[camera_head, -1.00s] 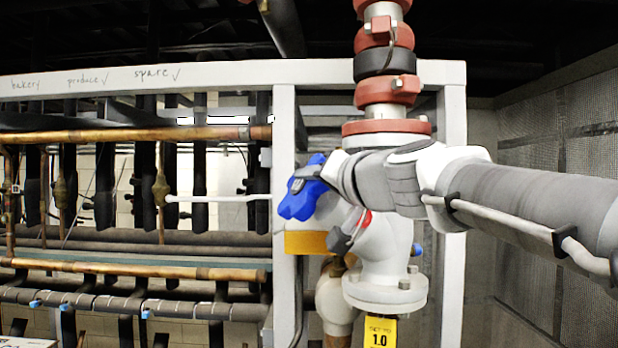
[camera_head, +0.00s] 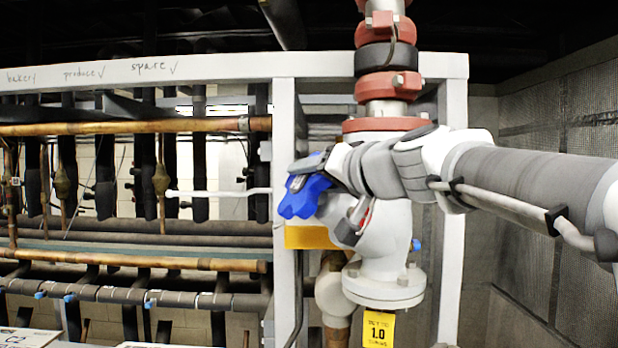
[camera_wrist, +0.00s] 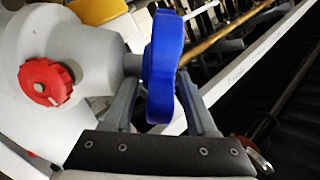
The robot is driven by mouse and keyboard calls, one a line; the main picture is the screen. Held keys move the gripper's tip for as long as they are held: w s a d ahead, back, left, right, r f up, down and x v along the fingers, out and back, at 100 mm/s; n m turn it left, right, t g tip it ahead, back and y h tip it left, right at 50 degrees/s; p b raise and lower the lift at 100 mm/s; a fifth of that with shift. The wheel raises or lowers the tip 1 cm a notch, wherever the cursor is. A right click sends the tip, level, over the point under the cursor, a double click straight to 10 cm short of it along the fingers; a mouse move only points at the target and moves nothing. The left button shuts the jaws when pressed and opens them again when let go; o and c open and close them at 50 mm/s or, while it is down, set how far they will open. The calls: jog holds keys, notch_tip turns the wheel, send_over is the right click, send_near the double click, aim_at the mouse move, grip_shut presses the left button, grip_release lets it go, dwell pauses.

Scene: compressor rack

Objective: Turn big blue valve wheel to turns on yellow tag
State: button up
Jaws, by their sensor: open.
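The big blue valve wheel (camera_head: 305,196) has a lobed rim and sits on the left side of the white valve body (camera_head: 386,245). My gripper (camera_head: 308,180) is at the wheel, partly covering its upper right. In the wrist view the wheel (camera_wrist: 163,65) stands edge-on between the two grey fingers of my gripper (camera_wrist: 160,90). The fingers are open, one on each side of it. Whether either finger touches it I cannot tell. The yellow tag (camera_head: 379,329) hangs below the valve's bottom flange and reads 1.0; its smaller print is not legible.
A small red knob (camera_wrist: 48,82) is on the valve body beside my gripper. A yellow block (camera_head: 312,237) sits below the wheel. A white frame post (camera_head: 284,150) stands just left of the wheel, with copper pipes (camera_head: 130,127) farther left. A mesh wall (camera_head: 560,150) is on the right.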

jog(key=b+v, duration=0.3)
jog(key=v, duration=1.4)
jog(key=shift+s+b, duration=0.2)
jog(key=shift+b, duration=0.1)
